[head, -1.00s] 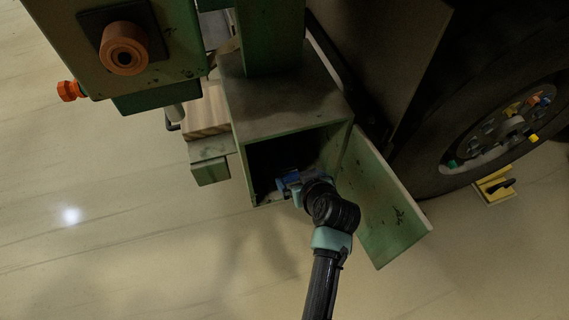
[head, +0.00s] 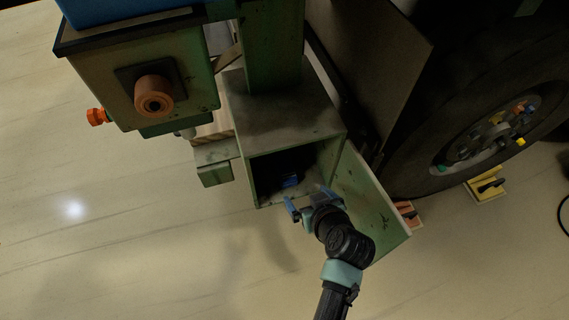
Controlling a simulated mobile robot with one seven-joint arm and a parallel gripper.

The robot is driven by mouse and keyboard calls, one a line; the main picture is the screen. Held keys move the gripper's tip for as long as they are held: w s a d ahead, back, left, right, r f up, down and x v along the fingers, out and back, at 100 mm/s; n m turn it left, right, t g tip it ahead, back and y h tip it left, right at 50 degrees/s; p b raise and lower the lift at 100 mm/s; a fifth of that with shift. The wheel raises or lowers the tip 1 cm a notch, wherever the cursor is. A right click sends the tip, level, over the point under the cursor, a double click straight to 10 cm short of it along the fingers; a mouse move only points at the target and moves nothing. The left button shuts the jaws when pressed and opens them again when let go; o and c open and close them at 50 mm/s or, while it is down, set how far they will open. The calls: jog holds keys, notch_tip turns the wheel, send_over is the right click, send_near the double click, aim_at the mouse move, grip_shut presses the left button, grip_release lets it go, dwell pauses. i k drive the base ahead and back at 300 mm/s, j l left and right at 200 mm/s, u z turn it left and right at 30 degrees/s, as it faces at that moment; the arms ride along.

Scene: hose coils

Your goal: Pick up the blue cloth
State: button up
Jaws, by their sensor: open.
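A small blue cloth (head: 290,181) shows inside the dark opening of a green metal box, near its floor. Only part of it is visible and the rest is lost in shadow. My gripper (head: 307,199) is just outside the box mouth, below and to the right of the cloth in the head view. Its blue-tipped fingers are apart, with nothing seen between them. The gripper does not touch the cloth.
The green box (head: 290,118) has an open door (head: 376,205) on its right, close beside my arm. A large wheel (head: 480,140) and a yellow chock (head: 486,186) are further right. An orange-knobbed green cabinet (head: 150,90) stands upper left. The floor at lower left is clear.

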aim_at(286, 172)
jog(key=k+l, duration=0.3)
jog(key=k, duration=0.15)
jog(key=k+l, duration=0.25)
jog(key=k, duration=0.2)
